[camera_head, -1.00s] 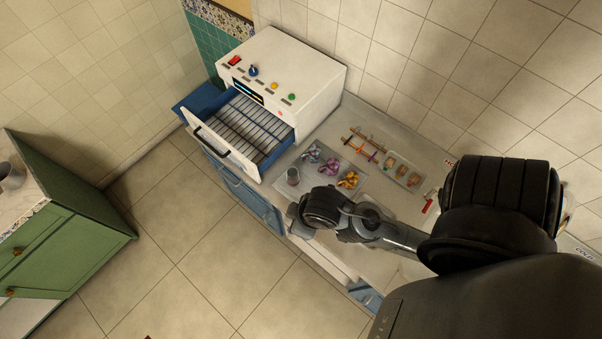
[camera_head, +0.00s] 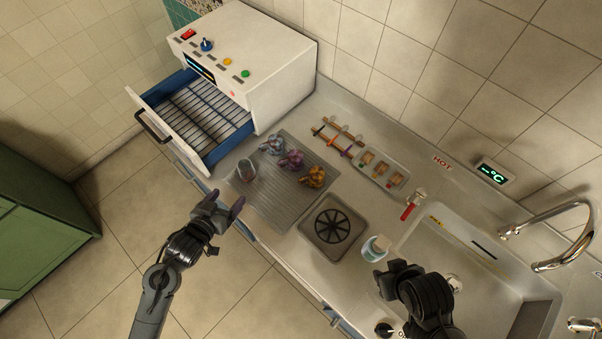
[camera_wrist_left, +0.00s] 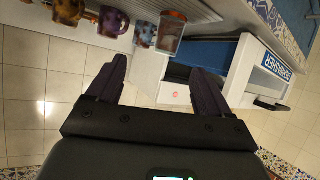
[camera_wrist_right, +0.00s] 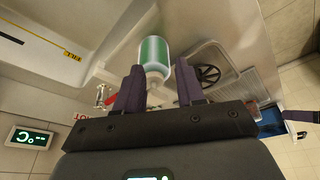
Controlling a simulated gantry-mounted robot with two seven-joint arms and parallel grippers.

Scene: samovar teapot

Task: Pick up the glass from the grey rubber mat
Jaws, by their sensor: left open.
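The clear glass (camera_head: 246,170) stands on the left end of the grey ribbed mat (camera_head: 262,207), left of the grey cup. In the left wrist view the glass (camera_wrist_left: 169,36) is ahead of the fingers and apart from them. My left gripper (camera_head: 224,205) is open and empty, off the counter's front edge and just below the glass in the head view. My right gripper (camera_wrist_right: 158,88) has its fingers apart near a green-and-white jar (camera_wrist_right: 154,52); no finger visibly touches it. In the head view the right fingertips are hard to make out.
Grey (camera_head: 272,144), purple (camera_head: 290,160) and orange (camera_head: 313,176) cups stand on the mat. A white appliance (camera_head: 240,55) with an open drawer (camera_head: 200,112) is at left. A drain basin (camera_head: 336,224) lies right of the mat, then a sink (camera_head: 450,230). The front edge before the glass is free.

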